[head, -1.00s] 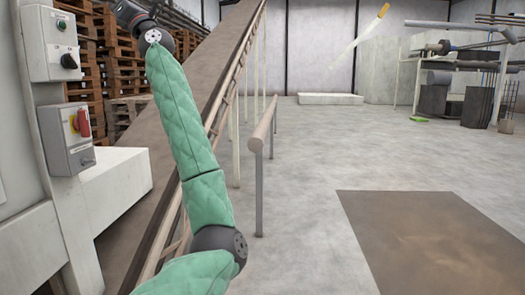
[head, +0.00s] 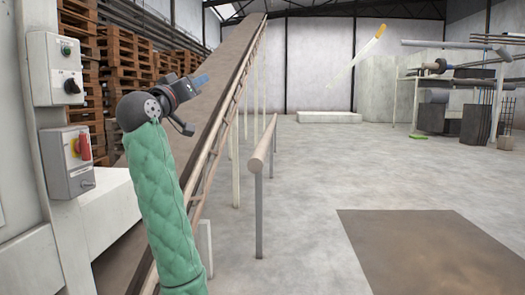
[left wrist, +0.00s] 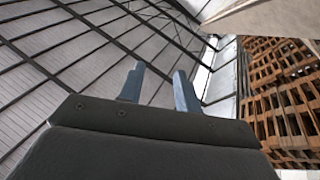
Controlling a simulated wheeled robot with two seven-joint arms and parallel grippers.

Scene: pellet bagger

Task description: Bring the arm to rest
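My left arm, in a green quilted sleeve, rises from the bottom of the head view, left of centre. My left gripper (head: 201,80) is at its top end, in front of the inclined conveyor, with blue fingers pointing up and to the right. In the left wrist view the left gripper (left wrist: 158,88) shows two blue-grey fingers standing apart with nothing between them. It points up toward the roof. My right gripper is not in view.
Two switch boxes, one with a green button (head: 66,50) and one with a red handle (head: 83,147), are close on the left. The inclined conveyor (head: 215,100) and a handrail (head: 262,150) stand near the arm. Pallet stacks (head: 125,55) are behind. The floor (head: 330,165) to the right is open.

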